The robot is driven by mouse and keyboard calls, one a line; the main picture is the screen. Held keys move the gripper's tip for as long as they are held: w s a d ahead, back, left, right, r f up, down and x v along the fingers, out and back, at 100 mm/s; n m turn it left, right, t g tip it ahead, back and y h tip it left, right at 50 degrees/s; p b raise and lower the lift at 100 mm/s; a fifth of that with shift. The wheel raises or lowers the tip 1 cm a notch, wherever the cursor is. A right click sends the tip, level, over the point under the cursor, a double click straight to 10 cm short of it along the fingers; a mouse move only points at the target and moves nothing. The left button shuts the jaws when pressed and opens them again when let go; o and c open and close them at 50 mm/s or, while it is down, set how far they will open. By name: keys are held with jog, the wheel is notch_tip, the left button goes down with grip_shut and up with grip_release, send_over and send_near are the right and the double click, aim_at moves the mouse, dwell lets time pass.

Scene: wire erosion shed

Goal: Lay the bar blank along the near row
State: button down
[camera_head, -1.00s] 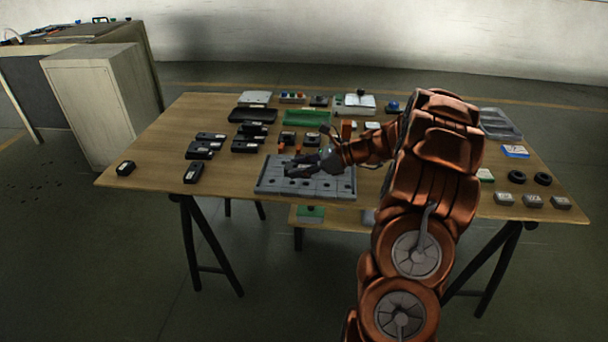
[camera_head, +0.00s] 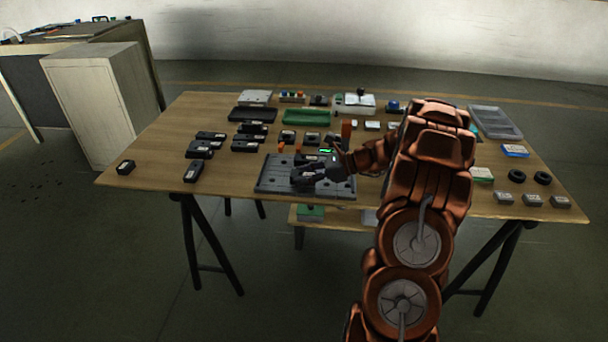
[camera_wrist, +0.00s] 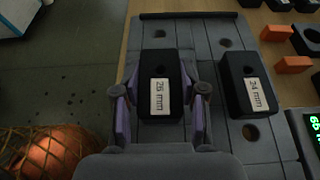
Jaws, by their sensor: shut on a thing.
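The bar blank (camera_wrist: 160,85) is a black block with a white "26 mm" label, seen from above in the wrist view. My gripper (camera_wrist: 160,97) is shut on it, one purple-sided finger on each side. The blank is over the near row of the grey holed plate (camera_wrist: 150,30), its length along the row; I cannot tell whether it touches the plate. A second black block (camera_wrist: 248,84), labelled "24 mm", lies parallel on the plate's far row, apart from my fingers. In the head view my gripper (camera_head: 305,176) is low over the plate (camera_head: 268,186) and hides the blank.
Two orange blocks (camera_wrist: 278,33) and a unit with a green display (camera_wrist: 315,124) are beyond the plate's far side. Several black blocks (camera_head: 245,146) lie left of the plate. A green tray (camera_head: 305,117) is behind it.

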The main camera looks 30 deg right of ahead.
jog(key=shift+f, duration=0.3)
jog(key=c, duration=0.7)
grip_release()
jog(key=shift+o, duration=0.2)
